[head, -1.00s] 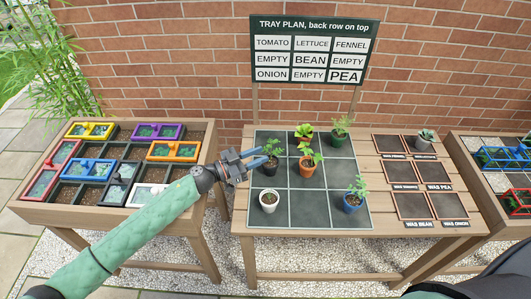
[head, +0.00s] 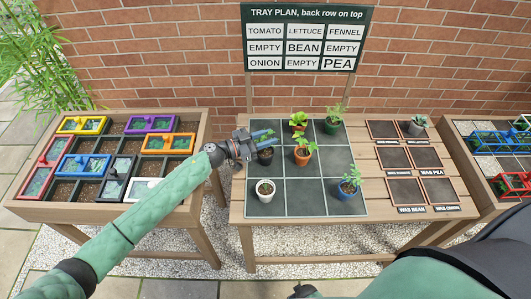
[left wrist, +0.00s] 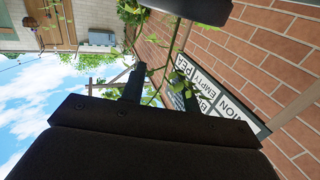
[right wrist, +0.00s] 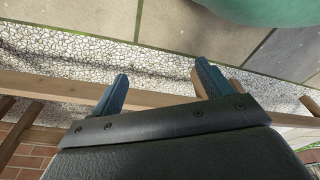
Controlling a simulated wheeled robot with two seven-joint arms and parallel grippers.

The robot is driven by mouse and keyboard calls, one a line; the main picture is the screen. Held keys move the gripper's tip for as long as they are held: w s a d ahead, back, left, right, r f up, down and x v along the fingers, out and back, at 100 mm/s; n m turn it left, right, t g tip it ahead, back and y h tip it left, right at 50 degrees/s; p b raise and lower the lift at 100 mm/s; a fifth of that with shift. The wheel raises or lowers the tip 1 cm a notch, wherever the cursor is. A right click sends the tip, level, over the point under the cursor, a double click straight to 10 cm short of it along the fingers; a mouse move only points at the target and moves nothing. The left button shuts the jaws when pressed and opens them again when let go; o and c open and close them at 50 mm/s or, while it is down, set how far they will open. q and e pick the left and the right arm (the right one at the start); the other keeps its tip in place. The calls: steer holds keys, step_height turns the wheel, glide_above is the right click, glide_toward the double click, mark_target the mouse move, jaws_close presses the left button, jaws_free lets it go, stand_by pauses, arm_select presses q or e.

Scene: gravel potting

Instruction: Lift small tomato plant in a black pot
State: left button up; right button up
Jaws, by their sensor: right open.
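The small tomato plant in its black pot (head: 265,157) stands at the left of the tiled tray, in the middle row. My left gripper (head: 263,138) is at its foliage, above the pot's rim, and hides part of the leaves. In the left wrist view its two dark fingers (left wrist: 163,90) stand apart, with thin green stems and leaves (left wrist: 182,76) between and beyond them. I cannot tell whether they grip anything. The pot looks at rest on the tray. My right gripper (right wrist: 160,85) is open and empty, low in front of the table.
The tray (head: 312,197) also holds a white pot (head: 264,190), an orange-potted plant (head: 303,155), a blue-potted plant (head: 347,188) and others behind. A sign (head: 306,38) stands at the back. Small labelled trays (head: 411,193) lie right. A crate bench (head: 186,193) stands left.

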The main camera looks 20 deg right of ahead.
arm_select(q)
steer(key=shift+d, duration=0.75)
jaws_close()
steer(key=shift+r, duration=0.1)
